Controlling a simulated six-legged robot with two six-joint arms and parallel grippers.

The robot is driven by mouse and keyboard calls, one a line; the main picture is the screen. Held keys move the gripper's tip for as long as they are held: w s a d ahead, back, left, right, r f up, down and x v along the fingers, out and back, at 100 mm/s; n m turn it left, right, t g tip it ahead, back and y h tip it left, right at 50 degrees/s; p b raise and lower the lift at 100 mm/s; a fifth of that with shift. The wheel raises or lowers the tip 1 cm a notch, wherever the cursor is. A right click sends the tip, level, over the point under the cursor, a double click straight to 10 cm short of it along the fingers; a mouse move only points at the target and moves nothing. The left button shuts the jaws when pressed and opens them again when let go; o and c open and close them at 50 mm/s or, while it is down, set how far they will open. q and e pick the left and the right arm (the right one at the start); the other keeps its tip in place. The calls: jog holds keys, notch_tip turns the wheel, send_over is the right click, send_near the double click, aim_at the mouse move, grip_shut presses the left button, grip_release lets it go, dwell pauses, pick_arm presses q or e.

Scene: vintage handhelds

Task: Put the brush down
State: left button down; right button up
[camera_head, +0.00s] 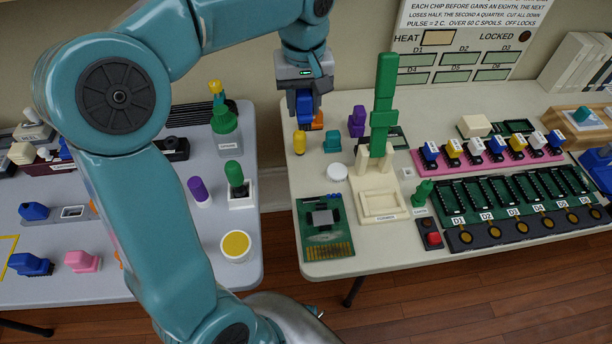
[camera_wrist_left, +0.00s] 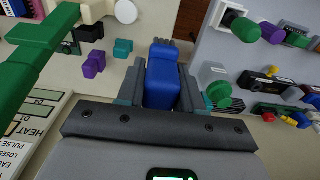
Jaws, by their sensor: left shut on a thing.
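My left gripper (camera_head: 302,97) reaches down at the back left corner of the right-hand table (camera_head: 450,262). It is shut on the brush, a blue block-like handle (camera_head: 305,110). In the left wrist view the blue brush (camera_wrist_left: 163,80) sits between the two fingers (camera_wrist_left: 160,92), its dark grey bristle end (camera_wrist_left: 165,44) pointing away from the wrist. The brush appears held above the tabletop; its exact height is hard to tell. My right gripper is not in view.
A yellow piece (camera_head: 299,143), a teal piece (camera_head: 332,142) and a purple piece (camera_head: 356,122) stand close by. A tall green lever (camera_head: 384,95) rises to the right. A green circuit board (camera_head: 322,245) lies near the front. A gap separates the right-hand table from the left-hand table (camera_head: 150,290).

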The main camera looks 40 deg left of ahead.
pick_arm(q)
notch_tip(320, 180, down, 20)
jog(key=b, duration=0.3)
jog(key=shift+f, duration=0.15)
jog(key=shift+f+b, duration=0.15)
jog(key=shift+b, duration=0.25)
jog(key=c, duration=0.7)
grip_release()
jog(key=shift+c, duration=0.2)
jog(key=shift+r+p, duration=0.35)
jog(key=shift+r, duration=0.25)
notch_tip(320, 180, up, 11)
jog(key=p, duration=0.1)
jog(key=shift+s+d+r+p, duration=0.15)
jog(key=shift+s+d+p, duration=0.05)
jog(key=shift+p, duration=0.1)
